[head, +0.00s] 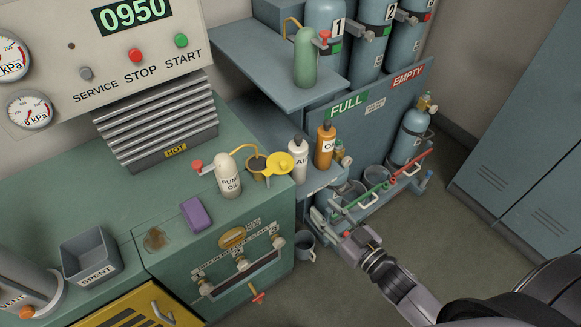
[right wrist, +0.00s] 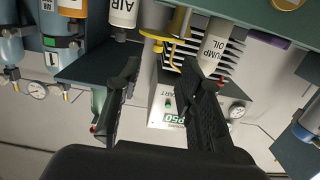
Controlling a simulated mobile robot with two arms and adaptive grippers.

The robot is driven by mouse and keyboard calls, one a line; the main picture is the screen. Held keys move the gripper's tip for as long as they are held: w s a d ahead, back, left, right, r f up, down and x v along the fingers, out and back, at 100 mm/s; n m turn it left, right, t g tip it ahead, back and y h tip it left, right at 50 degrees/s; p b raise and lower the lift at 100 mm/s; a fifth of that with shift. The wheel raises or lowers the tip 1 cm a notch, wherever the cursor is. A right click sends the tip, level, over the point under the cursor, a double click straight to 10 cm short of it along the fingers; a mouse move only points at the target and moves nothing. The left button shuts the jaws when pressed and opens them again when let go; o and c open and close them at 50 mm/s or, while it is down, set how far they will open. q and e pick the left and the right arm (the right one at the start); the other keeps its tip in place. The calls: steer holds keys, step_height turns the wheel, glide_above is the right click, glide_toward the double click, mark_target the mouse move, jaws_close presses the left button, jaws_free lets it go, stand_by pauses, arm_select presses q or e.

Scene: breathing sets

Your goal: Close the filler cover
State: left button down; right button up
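The yellow filler cover (head: 279,163) is a round disc standing open beside the dark filler opening (head: 257,163), at the right end of the green bench top. In the right wrist view, which is upside down, the yellow cover (right wrist: 179,22) shows beyond the fingers, near the bench edge. My right gripper (head: 328,217) is in front of the bench's right end, lower right of the cover and apart from it. Its two black fingers (right wrist: 160,70) are spread with nothing between them. My left gripper is in neither view.
Open floor (head: 440,215) is at right.

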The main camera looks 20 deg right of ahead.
mark_target(284, 167)
steer(key=shift+a+r, duration=0.25)
steer(key=shift+r, duration=0.8)
steer(key=shift+c, duration=0.7)
steer(key=shift+w+a+r+t, duration=0.15)
steer(key=shift+w+t, duration=0.1)
steer(key=shift+t, duration=0.05)
steer(key=shift+c, duration=0.6)
steer(key=p+x, duration=0.2)
steer(key=x, duration=1)
steer(key=shift+a+p, duration=0.1)
steer(key=shift+p, duration=0.3)
jaws_close()
steer(key=shift+w+a, duration=0.25)
steer(key=shift+w, duration=0.4)
